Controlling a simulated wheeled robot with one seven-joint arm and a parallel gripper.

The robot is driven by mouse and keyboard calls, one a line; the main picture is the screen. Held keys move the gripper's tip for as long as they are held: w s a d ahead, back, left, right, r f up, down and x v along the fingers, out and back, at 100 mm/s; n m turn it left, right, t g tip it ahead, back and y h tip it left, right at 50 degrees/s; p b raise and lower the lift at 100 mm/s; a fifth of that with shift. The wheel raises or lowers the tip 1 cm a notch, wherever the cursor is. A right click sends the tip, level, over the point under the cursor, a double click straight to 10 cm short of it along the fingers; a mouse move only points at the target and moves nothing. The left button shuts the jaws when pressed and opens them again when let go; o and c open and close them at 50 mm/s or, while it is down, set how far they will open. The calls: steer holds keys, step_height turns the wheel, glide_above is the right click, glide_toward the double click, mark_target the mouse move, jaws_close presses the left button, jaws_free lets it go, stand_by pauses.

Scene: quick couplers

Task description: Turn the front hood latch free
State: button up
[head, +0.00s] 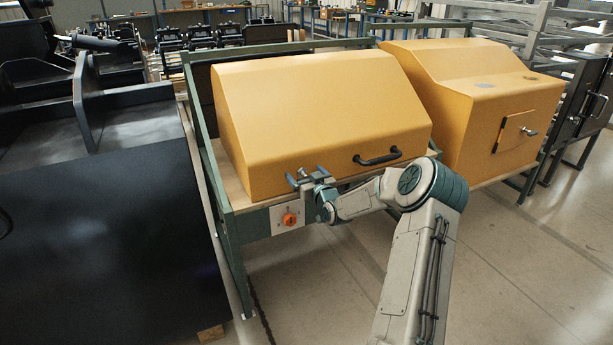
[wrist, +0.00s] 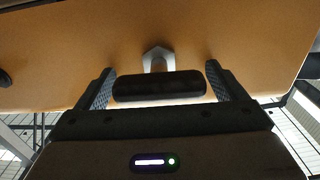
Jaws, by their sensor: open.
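The front yellow hood (head: 320,115) is closed on a green-framed bench. My gripper (head: 306,177) is at the hood's lower front edge, left of its black handle (head: 378,158). The fingers are open. In the wrist view, a grey metal piece (wrist: 157,58), which looks like part of the latch, sits against the yellow face just beyond the fingertips. A dark bar (wrist: 158,87) lies across the space between the fingers; I cannot tell whether it touches them or is part of the latch. In the head view my gripper mostly hides the latch.
An orange rotary knob (head: 290,219) on a pale plate is just below my gripper. A second yellow hood (head: 480,95) with a side door latch (head: 529,132) stands to the right. A large dark panel (head: 110,240) is at the left. The floor (head: 520,270) at right is clear.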

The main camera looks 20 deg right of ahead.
steer(key=c, duration=1)
steer(key=shift+m, duration=0.3)
steer(key=m, duration=0.4)
steer(key=shift+d+f, duration=0.1)
steer(key=shift+d, duration=0.1)
steer(key=m, duration=0.5)
steer(key=shift+d+f, duration=0.1)
steer(key=shift+d, duration=0.1)
steer(key=shift+d+f+m+b, duration=0.1)
steer(key=shift+f+m+b, duration=0.1)
steer(key=shift+m, duration=1.85)
steer(key=shift+f+m+b, duration=0.15)
steer(key=shift+m, duration=1.9)
